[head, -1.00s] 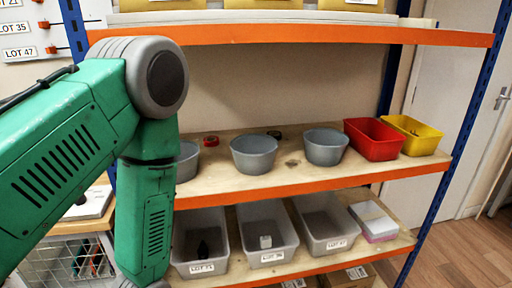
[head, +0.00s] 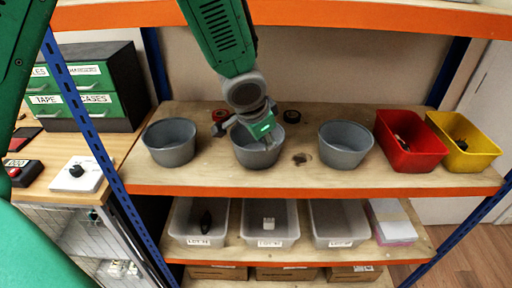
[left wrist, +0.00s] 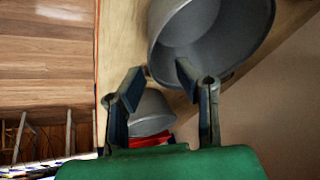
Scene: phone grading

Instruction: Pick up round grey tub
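Three round grey tubs stand in a row on the wooden middle shelf in the head view: a left tub (head: 170,147), a middle tub (head: 257,154) and a right tub (head: 345,149). My left gripper (head: 245,130) comes down from above at the middle tub and hides part of its rim and inside. In the left wrist view my left gripper (left wrist: 157,78) is open, its two fingers apart near the rim of a large near tub (left wrist: 225,45). A smaller-looking tub (left wrist: 152,112) shows beyond, between the fingers. Contact with the rim cannot be told. My right gripper is not in view.
A red bin (head: 408,148) and a yellow bin (head: 465,145) stand right of the tubs. Tape rolls lie behind the tubs. An orange-edged upper shelf (head: 330,20) is overhead, and blue posts flank the rack. Grey trays (head: 271,215) sit on the shelf below.

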